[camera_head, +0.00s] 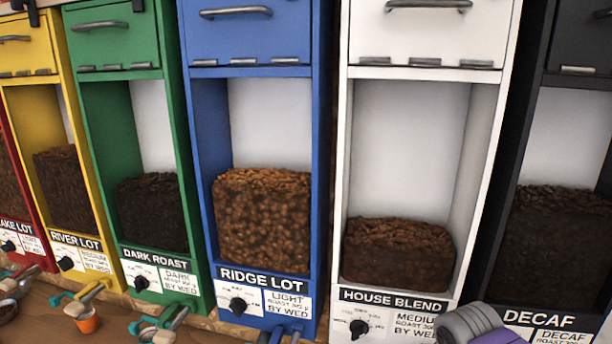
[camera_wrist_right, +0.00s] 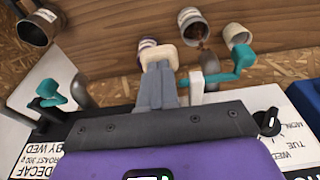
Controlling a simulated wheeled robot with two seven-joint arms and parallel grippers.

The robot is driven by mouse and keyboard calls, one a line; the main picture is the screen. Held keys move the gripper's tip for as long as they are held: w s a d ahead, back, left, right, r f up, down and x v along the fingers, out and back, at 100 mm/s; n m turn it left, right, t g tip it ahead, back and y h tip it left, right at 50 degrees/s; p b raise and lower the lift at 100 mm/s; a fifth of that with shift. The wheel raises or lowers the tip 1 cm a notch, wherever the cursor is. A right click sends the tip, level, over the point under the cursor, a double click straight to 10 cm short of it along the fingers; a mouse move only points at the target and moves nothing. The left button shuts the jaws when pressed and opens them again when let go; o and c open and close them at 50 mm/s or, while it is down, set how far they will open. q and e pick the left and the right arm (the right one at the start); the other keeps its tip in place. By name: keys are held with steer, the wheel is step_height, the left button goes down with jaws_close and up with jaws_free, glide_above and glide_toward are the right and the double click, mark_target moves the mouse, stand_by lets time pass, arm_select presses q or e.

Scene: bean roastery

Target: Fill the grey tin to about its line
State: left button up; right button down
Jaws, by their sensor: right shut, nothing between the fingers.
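A grey metal tin (camera_wrist_right: 196,24) lies within the right wrist view near the top, with brown beans at its mouth; its line does not show. A darker grey tin (camera_wrist_right: 36,26) with a label is at the upper left. I cannot tell which is the task's tin. My right gripper (camera_wrist_right: 164,68) is shut and empty, its fingertips at a cream paddle (camera_wrist_right: 165,56); I cannot tell whether they touch. In the head view only part of my right arm shows at the bottom. My left gripper is not in view.
Several bean dispensers stand in a row, including the white House Blend (camera_head: 400,255), blue Ridge Lot (camera_head: 262,225) and black Decaf (camera_head: 555,240). A purple-labelled tin (camera_wrist_right: 147,46) and a pale cup (camera_wrist_right: 238,35) stand near teal levers (camera_wrist_right: 236,60).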

steer(key=shift+r, duration=0.1)
stand_by(0.5)
step_height(320, 180, up, 8)
steer(key=p, duration=0.7)
steer(key=shift+r, duration=0.15)
